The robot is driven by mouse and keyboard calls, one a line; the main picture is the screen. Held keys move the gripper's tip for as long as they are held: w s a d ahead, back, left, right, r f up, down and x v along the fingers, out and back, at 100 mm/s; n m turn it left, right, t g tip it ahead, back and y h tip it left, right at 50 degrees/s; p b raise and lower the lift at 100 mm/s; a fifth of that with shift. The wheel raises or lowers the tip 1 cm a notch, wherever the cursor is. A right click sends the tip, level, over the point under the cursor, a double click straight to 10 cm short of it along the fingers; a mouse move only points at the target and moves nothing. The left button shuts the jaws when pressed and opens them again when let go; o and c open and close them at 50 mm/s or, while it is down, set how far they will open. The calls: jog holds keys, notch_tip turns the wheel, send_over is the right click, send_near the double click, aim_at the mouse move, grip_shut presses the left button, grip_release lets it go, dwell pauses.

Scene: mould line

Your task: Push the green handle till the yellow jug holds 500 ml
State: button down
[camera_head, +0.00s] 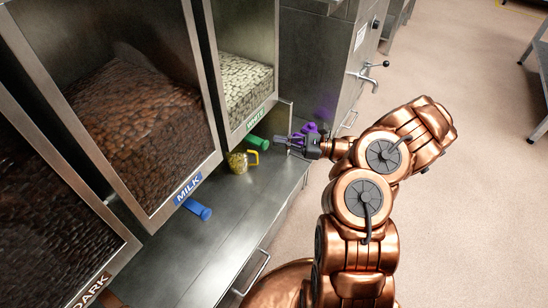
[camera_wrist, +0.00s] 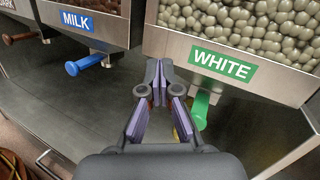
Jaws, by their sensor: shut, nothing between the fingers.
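The green handle (camera_head: 256,141) sticks out below the bin labelled WHITE. It also shows in the wrist view (camera_wrist: 200,110), just right of my fingers. The yellow jug (camera_head: 238,162) stands upright on the steel counter, below and beside the handle. I cannot read its fill level. In the wrist view only a sliver of yellow shows behind my right finger. My gripper (camera_head: 277,140) is shut and empty, to the right of the green handle in the head view. In the wrist view its fingertips (camera_wrist: 159,68) meet left of the handle; I cannot tell whether they touch it.
The WHITE bin (camera_head: 248,88) holds pale pieces. The MILK bin (camera_head: 135,130), with a blue handle (camera_head: 197,209), and the DARK bin (camera_head: 45,190) stand to its left. The steel counter (camera_head: 205,255) is clear in front. A tap (camera_head: 362,78) is at the back.

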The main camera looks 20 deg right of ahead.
aim_at(267, 146)
jog(key=s+d+f+m+t+h+b, duration=0.2)
jog(key=d+f+m, duration=0.4)
jog(key=d+f, duration=0.4)
notch_tip(267, 146, down, 4)
jog(key=t+h+b, duration=0.1)
jog(key=t+h, duration=0.1)
jog(key=shift+s+d+t+h, duration=0.2)
jog(key=shift+s+t+h, duration=0.1)
jog(key=shift+t, duration=0.1)
jog(key=shift+w+a+f, duration=0.1)
jog(key=shift+w, duration=0.05)
jog(key=b+x, duration=0.5)
jog(key=x, duration=0.7)
jog(key=shift+w+a, duration=0.5)
jog(key=shift+w, duration=0.2)
jog(key=shift+a+b, duration=0.1)
jog(key=shift+b, duration=0.2)
